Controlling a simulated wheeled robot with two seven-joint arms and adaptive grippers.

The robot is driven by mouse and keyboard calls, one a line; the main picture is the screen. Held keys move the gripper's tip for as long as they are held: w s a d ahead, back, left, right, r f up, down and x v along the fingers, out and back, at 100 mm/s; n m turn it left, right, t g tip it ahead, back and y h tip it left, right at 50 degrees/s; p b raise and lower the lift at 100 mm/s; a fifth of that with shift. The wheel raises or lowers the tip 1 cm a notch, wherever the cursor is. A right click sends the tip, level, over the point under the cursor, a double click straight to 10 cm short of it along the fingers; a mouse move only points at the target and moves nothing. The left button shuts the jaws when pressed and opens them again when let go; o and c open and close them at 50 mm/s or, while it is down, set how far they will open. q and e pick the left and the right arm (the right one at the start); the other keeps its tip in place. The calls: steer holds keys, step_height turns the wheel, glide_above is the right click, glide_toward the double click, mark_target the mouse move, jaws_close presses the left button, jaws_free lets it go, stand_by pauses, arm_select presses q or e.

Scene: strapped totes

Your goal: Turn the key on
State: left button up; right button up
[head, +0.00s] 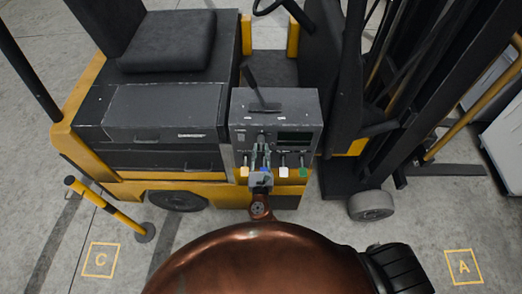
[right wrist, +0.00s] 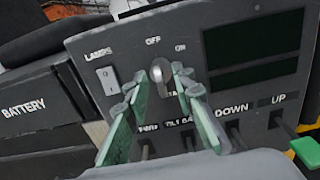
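The key (right wrist: 161,75) is a small grey metal knob on the dark control panel. In the right wrist view OFF is printed above it and ON to its upper right; a label below it is partly hidden. My right gripper (right wrist: 157,82) reaches the panel with one greenish finger on each side of the key. The fingers are apart, and gaps show between them and the key. In the head view my right gripper (head: 261,158) is at the front of the console (head: 302,112) and hides the key area. My left gripper is not in view.
A LAMPS switch (right wrist: 108,80) is left of the key and a dark display (right wrist: 253,48) is right. Several coloured levers stand below, including a green one (right wrist: 305,150).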

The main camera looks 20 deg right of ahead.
steer(key=shift+c, duration=0.2)
jaws_close()
stand_by(0.3)
steer(key=shift+d+f+m+b, duration=0.1)
steer(key=shift+m+b, duration=2.65)
steer(key=shift+m, duration=0.25)
steer(key=shift+d+f+m+b, duration=0.1)
steer(key=shift+m+b, duration=2.6)
steer(key=shift+m, duration=0.3)
